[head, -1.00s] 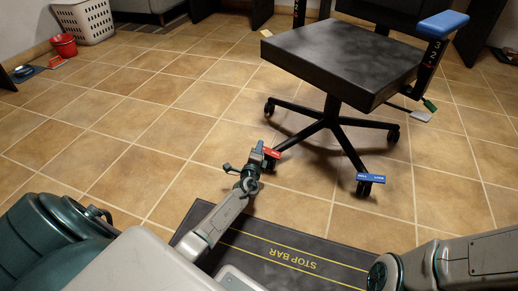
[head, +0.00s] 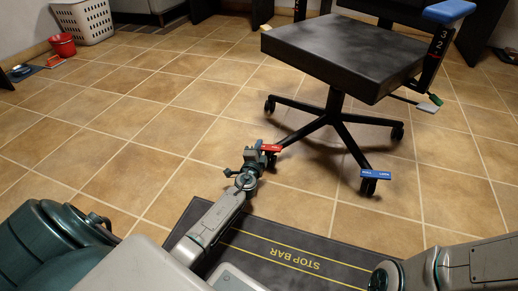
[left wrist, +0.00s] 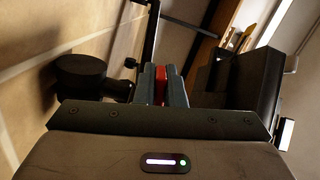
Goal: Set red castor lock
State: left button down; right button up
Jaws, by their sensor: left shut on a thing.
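The red castor lock (head: 271,147) is a small red tab over the castor at the near left leg of the black office chair (head: 345,50). My left gripper (head: 259,154) is at that castor, its fingers shut on the red tab. In the left wrist view the red lock (left wrist: 161,85) shows between the two fingers (left wrist: 162,92); most of it is hidden by them. A blue castor lock (head: 376,174) sits over the near right castor, apart from my gripper. My right arm shows at the lower right, but its gripper is out of view.
A dark mat marked STOP BAR (head: 300,262) lies on the floor in front of me. The tiled floor to the left of the chair is clear. A red bucket (head: 61,46) and a white basket (head: 84,20) stand at the back left.

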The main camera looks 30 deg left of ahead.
pick_arm(q)
jog(key=c, duration=1.5)
grip_release()
jog(key=shift+s+d, duration=0.2)
jog(key=shift+s, duration=0.3)
jog(key=p+v, duration=0.2)
jog(key=v, duration=0.7)
jog(key=shift+s+d, duration=0.2)
jog(key=shift+s, duration=0.15)
